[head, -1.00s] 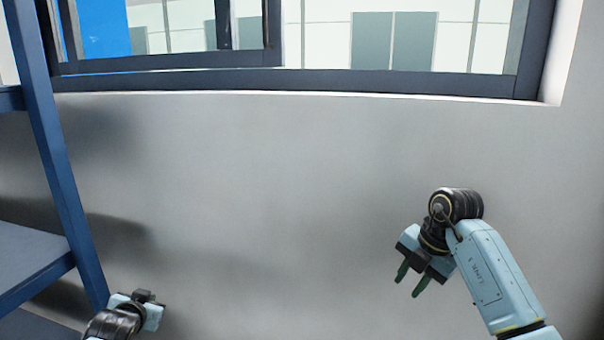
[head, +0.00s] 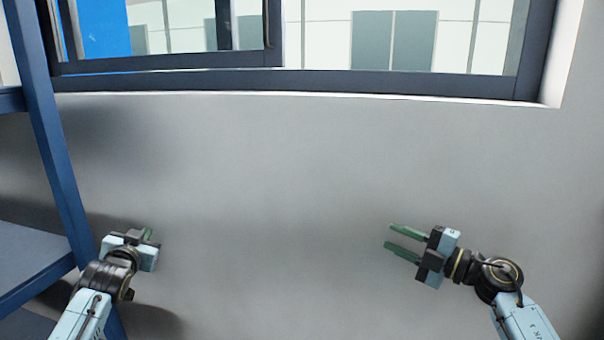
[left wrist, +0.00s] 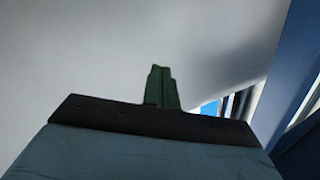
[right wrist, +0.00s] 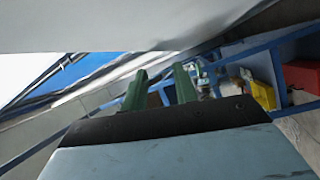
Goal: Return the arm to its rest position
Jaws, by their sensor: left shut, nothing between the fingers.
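My left gripper (head: 149,235) is at the lower left of the head view, in front of the grey wall and beside the blue rack. In the left wrist view its green fingers (left wrist: 162,88) are together with nothing between them. My right gripper (head: 390,236) is at the lower right of the head view, its green fingers pointing left. The fingers are apart and empty, and the gap also shows in the right wrist view (right wrist: 160,88). Neither gripper touches anything that I can see.
A blue rack (head: 55,150) with shelves stands at the left edge, close to my left arm. A plain grey wall (head: 270,200) fills the middle, under a dark-framed window (head: 300,82). The right wrist view shows a yellow bin (right wrist: 262,95) and a red bin (right wrist: 302,75) on blue shelving.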

